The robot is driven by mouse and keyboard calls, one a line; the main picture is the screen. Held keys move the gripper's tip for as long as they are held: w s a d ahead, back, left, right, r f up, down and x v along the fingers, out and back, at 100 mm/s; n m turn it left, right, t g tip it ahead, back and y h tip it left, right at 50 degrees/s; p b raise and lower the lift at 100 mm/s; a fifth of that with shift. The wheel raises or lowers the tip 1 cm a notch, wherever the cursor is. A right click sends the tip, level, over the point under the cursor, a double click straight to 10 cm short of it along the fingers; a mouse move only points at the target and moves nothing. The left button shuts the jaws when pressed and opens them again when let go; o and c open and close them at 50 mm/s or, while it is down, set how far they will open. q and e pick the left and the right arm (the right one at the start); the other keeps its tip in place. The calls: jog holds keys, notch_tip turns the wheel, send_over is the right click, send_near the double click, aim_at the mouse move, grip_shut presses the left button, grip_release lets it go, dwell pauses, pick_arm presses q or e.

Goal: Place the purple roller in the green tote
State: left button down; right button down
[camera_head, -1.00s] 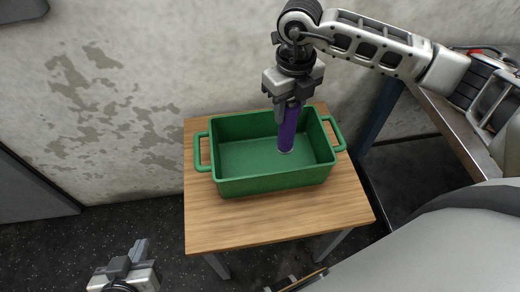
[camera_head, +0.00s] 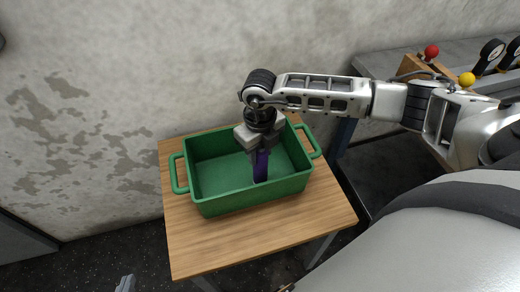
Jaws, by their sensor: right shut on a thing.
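The green tote (camera_head: 250,198) stands on a wooden table, its open top facing up and a handle at each end. My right gripper (camera_head: 259,150) points down over the right half of the tote, shut on the purple roller (camera_head: 261,167). The roller hangs upright inside the tote's walls; the front wall hides its lower end, so I cannot tell if it touches the floor of the tote. My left gripper (camera_head: 126,284) shows only as a tip at the bottom edge, left of the table, too little to tell its state.
The wooden table (camera_head: 215,248) has bare room in front of the tote. A rough wall stands close behind it. To the right is a grey bench (camera_head: 385,62) with a red ball knob (camera_head: 431,51), a yellow ball knob (camera_head: 467,79) and dark round gauges (camera_head: 491,53).

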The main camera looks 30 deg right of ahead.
jog(key=shift+f, duration=0.2)
jog(key=c, duration=0.9)
grip_release()
jog(key=shift+r, duration=0.1)
jog(key=shift+c, duration=0.2)
notch_tip(320, 180, up, 12)
jog(key=shift+r+b, duration=0.15)
jog(key=shift+b, duration=0.15)
jog(key=shift+a, duration=0.1)
